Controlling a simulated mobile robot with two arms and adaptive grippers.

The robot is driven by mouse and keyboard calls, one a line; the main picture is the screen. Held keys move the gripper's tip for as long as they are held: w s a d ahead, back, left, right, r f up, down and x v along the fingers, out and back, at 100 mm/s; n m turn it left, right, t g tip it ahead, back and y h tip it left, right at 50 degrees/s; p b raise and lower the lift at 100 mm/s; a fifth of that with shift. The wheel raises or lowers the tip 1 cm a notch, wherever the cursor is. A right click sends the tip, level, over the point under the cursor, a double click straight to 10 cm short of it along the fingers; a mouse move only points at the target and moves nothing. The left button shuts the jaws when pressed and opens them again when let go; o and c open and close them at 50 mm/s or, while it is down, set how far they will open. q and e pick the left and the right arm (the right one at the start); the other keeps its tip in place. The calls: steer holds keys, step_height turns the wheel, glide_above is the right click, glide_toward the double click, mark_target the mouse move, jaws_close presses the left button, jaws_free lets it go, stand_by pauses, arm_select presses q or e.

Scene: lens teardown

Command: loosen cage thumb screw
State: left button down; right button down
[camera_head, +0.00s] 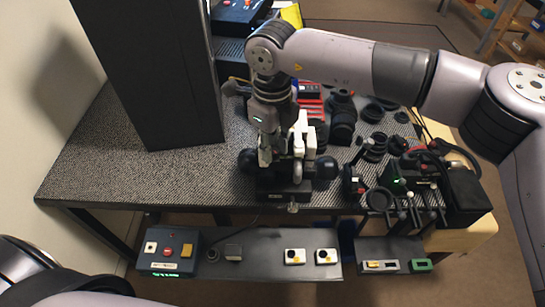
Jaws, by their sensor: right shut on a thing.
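My right gripper (266,154) reaches down from above onto a small fixture at the front edge of the table. Its fingers are shut at the left side of the fixture's white upright bracket (305,142). The cage thumb screw is too small and too covered by the fingers to make out. The fixture has a dark base (291,191) and a black round part (326,168) on its right. My left gripper is out of view.
A tall black column stands on the table (95,165), left of the gripper. Black lens parts (342,127) and small tools crowd the right side. A lower front shelf (262,262) holds a control box (168,252) and several small modules. The table's left side is clear.

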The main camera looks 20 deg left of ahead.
steer(key=n+b, duration=0.4)
steer(key=shift+f+n, duration=0.1)
steer(key=shift+n, duration=0.2)
steer(key=shift+n+b, duration=0.6)
steer(key=shift+n, duration=0.6)
steer(key=shift+r+n+b, duration=0.2)
steer(key=shift+n+b, duration=0.3)
steer(key=shift+n, duration=0.9)
steer(key=c, duration=1.7)
jaws_free()
steer(key=shift+o, duration=0.2)
step_height(320, 180, up, 12)
